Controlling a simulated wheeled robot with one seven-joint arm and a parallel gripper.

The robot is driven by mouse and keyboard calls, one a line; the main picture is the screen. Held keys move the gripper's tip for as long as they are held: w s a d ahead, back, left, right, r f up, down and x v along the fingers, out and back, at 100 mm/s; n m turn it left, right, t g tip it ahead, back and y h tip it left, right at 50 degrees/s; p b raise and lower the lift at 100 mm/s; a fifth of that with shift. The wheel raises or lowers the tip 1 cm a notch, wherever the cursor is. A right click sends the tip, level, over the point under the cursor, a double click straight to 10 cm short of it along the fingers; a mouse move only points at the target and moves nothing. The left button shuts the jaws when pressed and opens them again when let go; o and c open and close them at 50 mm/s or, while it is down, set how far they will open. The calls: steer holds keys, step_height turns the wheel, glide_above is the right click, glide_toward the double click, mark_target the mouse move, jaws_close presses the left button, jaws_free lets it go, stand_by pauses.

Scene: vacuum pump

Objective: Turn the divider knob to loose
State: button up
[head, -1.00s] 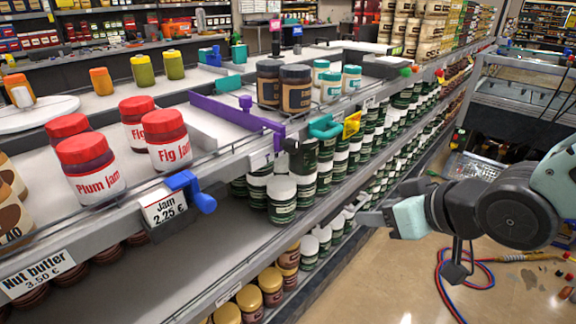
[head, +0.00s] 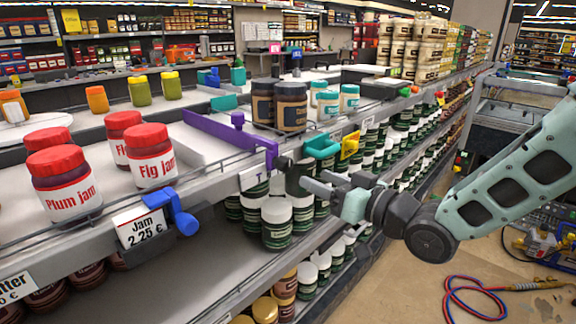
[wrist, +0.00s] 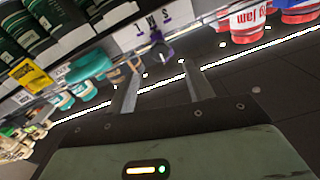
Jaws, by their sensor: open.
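No loose or tight mark is legible.
A teal divider (head: 321,146) and a yellow tag (head: 349,145) are right of the purple end. A blue divider (head: 172,211) and a jam price tag (head: 140,228) are at left. Jars (head: 276,222) fill the shelf below. The aisle floor (head: 400,285) is clear near the shelf.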

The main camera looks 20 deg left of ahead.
mark_target(289, 167)
steer(key=x, duration=0.9)
steer(key=shift+w+a+p, duration=0.1)
steer(key=shift+a+p, duration=0.15)
steer(key=shift+p, duration=0.05)
steer(key=c, duration=1)
